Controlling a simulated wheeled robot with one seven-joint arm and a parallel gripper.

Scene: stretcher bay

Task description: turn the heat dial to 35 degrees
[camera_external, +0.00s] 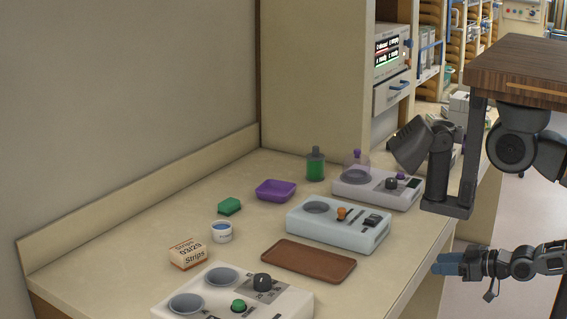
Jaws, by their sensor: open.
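Three devices with knobs stand on the counter, and I cannot tell which one has the heat dial. The near white device (209,280) has a black knob (262,282), a green knob (239,306) and two round wells. The middle pale device (322,232) has an orange knob (341,213) and one round well. The far device (357,192) has a black knob (391,183) and a small purple knob (401,176). Scale markings are too small to read. My gripper (445,264), with blue fingers, is open and empty at the right, beyond the counter's front edge, apart from all devices.
A brown tray (309,262) lies between the near and middle devices. A strips box (188,253), a white tub (221,232), a green block (229,206), a purple dish (275,190) and a green bottle (316,165) stand towards the wall. The counter's front right is clear.

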